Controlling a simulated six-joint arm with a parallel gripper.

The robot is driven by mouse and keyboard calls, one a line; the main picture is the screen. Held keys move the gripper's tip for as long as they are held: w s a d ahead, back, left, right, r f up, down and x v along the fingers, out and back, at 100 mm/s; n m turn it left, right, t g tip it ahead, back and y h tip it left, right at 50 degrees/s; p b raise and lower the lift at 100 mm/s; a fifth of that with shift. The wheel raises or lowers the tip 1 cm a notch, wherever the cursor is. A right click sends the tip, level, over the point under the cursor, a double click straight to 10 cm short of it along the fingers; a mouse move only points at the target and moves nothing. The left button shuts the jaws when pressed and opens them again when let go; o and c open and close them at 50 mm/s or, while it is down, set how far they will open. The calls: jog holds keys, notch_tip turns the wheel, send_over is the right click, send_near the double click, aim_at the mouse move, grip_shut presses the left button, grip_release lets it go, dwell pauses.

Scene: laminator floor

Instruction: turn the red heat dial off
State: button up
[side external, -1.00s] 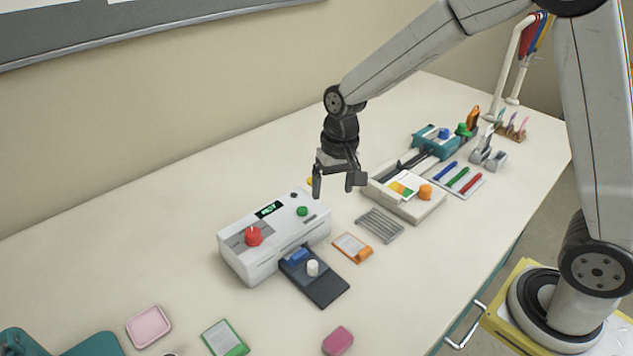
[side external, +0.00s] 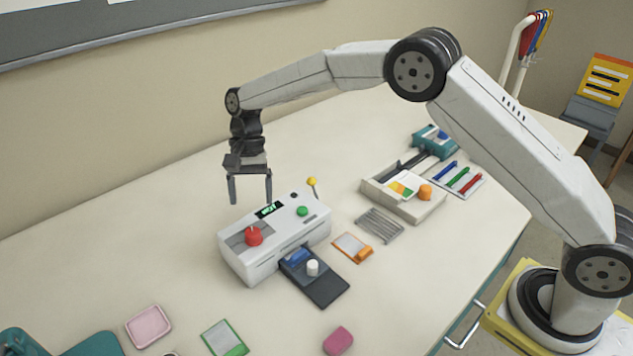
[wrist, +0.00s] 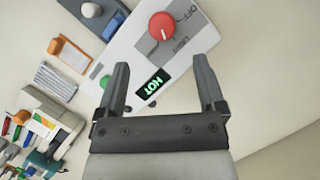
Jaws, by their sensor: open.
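The white laminator (side external: 283,246) stands on the table in the side view, its red heat dial (side external: 254,236) on the left of its top. In the wrist view the red dial (wrist: 162,26) carries a pale pointer line, with lettering on the grey panel beside it, including OFF at the right. The pointer is directed away from OFF. The lit green display (wrist: 153,84) reads HOT. My gripper (side external: 251,202) is open and empty, pointing down above and behind the laminator, apart from the dial. Its fingers (wrist: 161,83) also show in the wrist view.
A green button (side external: 302,211) and a yellow-knobbed lever (side external: 312,182) are at the laminator's right. The table behind and left is clear.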

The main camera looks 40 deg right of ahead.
aim_at(253, 231)
jog(key=shift+a+f, duration=0.15)
jog(key=shift+x, duration=3.8)
grip_shut()
